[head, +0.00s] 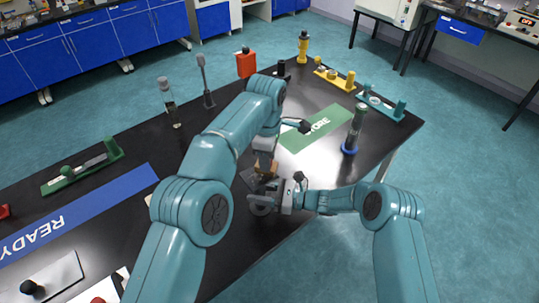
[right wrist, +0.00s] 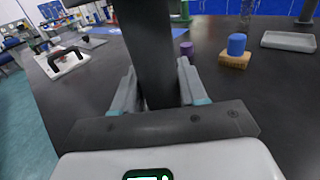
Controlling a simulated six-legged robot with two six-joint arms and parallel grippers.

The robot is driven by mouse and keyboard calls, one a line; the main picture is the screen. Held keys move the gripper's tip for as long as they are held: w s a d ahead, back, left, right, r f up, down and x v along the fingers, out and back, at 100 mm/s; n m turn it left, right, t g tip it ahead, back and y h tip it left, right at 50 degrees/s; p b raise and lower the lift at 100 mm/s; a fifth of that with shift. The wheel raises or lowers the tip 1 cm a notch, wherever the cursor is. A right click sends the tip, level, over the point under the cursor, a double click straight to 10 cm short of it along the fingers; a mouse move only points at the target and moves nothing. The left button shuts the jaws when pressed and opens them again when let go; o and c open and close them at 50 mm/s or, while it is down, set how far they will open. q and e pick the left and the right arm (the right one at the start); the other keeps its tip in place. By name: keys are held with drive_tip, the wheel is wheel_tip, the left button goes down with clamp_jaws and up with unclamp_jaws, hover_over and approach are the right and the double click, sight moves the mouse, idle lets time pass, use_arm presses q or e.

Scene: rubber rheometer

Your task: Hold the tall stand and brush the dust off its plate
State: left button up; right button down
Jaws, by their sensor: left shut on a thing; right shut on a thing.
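In the right wrist view my right gripper (right wrist: 158,95) is shut on a thick dark upright post (right wrist: 148,45), which looks like the tall stand's column. In the head view my right gripper (head: 280,196) is low over the table, beside a grey rounded part (head: 260,207) that may belong to the stand. My left gripper (head: 265,153) is just above and behind it, pointing down, shut on a small brown-tan piece (head: 264,167) that looks like the brush. A dark grey plate (head: 250,178) lies under it, partly hidden by my arms. Dust, and contact between brush and plate, cannot be made out.
A green STORE mat (head: 300,140) lies beyond the grippers, with a blue-based cylinder (head: 353,130) to its right. A blue READY mat (head: 85,215) is at left. Thin uprights (head: 205,80) and a red bottle (head: 246,64) stand along the back. The table's front edge is close to my right gripper.

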use_arm(q)
drive_tip(key=shift+s+a, duration=0.5)
drive_tip(key=shift+a, duration=0.1)
drive_tip(key=shift+s+a, duration=0.4)
drive_tip(key=shift+a, duration=0.25)
drive_tip(key=shift+s+a, duration=0.35)
drive_tip(key=shift+a, duration=0.35)
drive_tip(key=shift+s+a, duration=0.4)
drive_tip(key=shift+a, duration=0.25)
drive_tip(key=shift+s+a+r, duration=0.1)
drive_tip(key=shift+r, duration=0.05)
wheel_tip(320, 180, up, 8)
